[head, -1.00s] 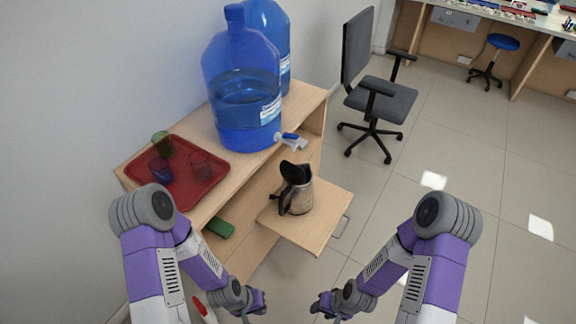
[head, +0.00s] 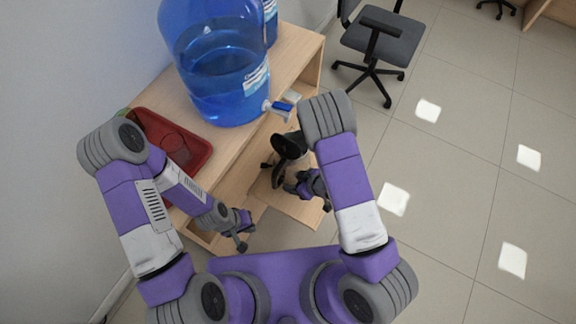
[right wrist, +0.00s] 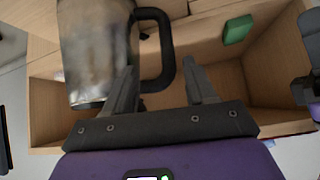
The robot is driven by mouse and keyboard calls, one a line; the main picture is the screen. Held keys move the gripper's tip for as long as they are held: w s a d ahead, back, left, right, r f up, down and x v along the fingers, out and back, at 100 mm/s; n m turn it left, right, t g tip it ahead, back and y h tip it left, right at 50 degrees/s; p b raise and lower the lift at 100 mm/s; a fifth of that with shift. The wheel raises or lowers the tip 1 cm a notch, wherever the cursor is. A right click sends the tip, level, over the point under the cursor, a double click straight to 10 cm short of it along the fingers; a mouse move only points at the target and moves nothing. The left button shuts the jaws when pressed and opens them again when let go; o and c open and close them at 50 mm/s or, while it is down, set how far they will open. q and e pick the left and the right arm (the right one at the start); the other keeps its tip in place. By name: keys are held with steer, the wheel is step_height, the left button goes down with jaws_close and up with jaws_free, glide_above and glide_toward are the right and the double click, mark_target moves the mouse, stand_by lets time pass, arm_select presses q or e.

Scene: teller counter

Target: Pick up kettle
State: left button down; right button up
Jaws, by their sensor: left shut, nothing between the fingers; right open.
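The kettle (head: 292,148) stands on the pull-out board of the wooden cabinet, its black lid raised. My right arm hides part of it in the head view. In the right wrist view, its shiny metal body (right wrist: 92,45) is at the upper left and its black handle (right wrist: 170,50) faces my right gripper (right wrist: 162,84). That gripper is open, with one finger on each side of the handle's line in the picture; I cannot tell contact. It also shows beside the kettle in the head view (head: 300,190). My left gripper (head: 243,238) is shut and empty, left of the board.
A large blue water bottle (head: 222,75) with a tap stands on the cabinet top, close behind the kettle. A red tray (head: 192,150) with a cup is to its left. A green item (right wrist: 237,29) lies inside the cabinet. Open floor lies to the right.

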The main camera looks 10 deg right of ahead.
mark_target(288, 164)
steer(key=w+a+f+n+b, duration=0.1)
steer(key=w+a+f+b, duration=0.1)
steer(key=w+a+f, duration=0.1)
steer(key=shift+w+a+f+y, duration=0.4)
steer(key=shift+a+f, duration=0.2)
steer(key=shift+a, duration=0.6)
steer(key=shift+c, duration=0.4)
jaws_close()
steer(key=shift+w+r, duration=0.15)
stand_by(0.4)
